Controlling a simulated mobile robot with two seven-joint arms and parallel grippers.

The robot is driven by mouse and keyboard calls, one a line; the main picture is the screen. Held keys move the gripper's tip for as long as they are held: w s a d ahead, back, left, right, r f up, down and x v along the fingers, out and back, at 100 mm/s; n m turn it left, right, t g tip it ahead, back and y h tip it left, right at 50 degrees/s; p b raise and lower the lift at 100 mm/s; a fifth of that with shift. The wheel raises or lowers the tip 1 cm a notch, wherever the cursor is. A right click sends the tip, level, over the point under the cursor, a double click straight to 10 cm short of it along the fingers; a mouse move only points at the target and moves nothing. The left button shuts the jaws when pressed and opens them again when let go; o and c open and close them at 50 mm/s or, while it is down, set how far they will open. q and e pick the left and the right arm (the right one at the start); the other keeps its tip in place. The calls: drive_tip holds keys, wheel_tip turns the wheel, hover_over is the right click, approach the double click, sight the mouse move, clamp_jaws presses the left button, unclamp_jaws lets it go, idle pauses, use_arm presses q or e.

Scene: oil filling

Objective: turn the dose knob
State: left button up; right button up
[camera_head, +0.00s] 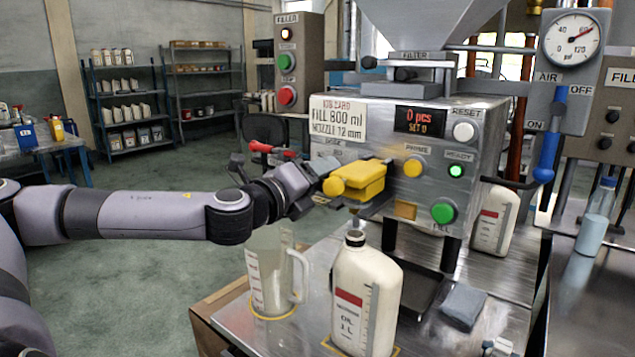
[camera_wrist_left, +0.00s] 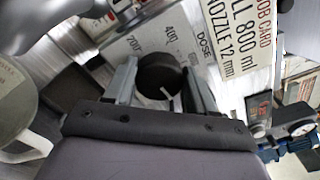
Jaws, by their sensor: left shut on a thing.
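The black dose knob (camera_wrist_left: 158,74) shows in the left wrist view, on the panel beside the printed word DOSE and the marks 200 and 400. Its white pointer line slants toward the lower right of that picture. My left gripper (camera_wrist_left: 160,85) is shut on the knob, one finger on each side. In the head view my left gripper (camera_head: 318,172) reaches the left part of the metal filling machine (camera_head: 470,130), below the job card (camera_head: 345,118), which reads FILL 800 ml, NOZZLE 12 mm. The knob is hidden there. My right gripper is not seen.
A yellow part (camera_head: 362,180) juts out just right of my left gripper. A clear jug (camera_head: 268,275) and a white bottle (camera_head: 365,295) stand below on the metal bench. A grey cloth (camera_head: 463,304) lies right of them. The display (camera_head: 419,121) reads 0 pcs.

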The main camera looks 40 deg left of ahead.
use_arm(q)
drive_tip(key=shift+f+n+b, duration=0.1)
drive_tip(key=shift+n+b, duration=0.2)
drive_tip(key=shift+n, duration=0.3)
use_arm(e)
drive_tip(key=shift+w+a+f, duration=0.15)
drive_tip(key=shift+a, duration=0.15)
use_arm(q)
drive_tip(key=o, duration=1)
drive_tip(key=shift+s, duration=0.1)
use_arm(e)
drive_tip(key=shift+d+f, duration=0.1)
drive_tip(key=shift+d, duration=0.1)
use_arm(q)
drive_tip(key=s+b, duration=0.3)
drive_tip(key=s, duration=0.4)
drive_tip(key=shift+d+b, duration=0.3)
drive_tip(key=shift+d, duration=0.1)
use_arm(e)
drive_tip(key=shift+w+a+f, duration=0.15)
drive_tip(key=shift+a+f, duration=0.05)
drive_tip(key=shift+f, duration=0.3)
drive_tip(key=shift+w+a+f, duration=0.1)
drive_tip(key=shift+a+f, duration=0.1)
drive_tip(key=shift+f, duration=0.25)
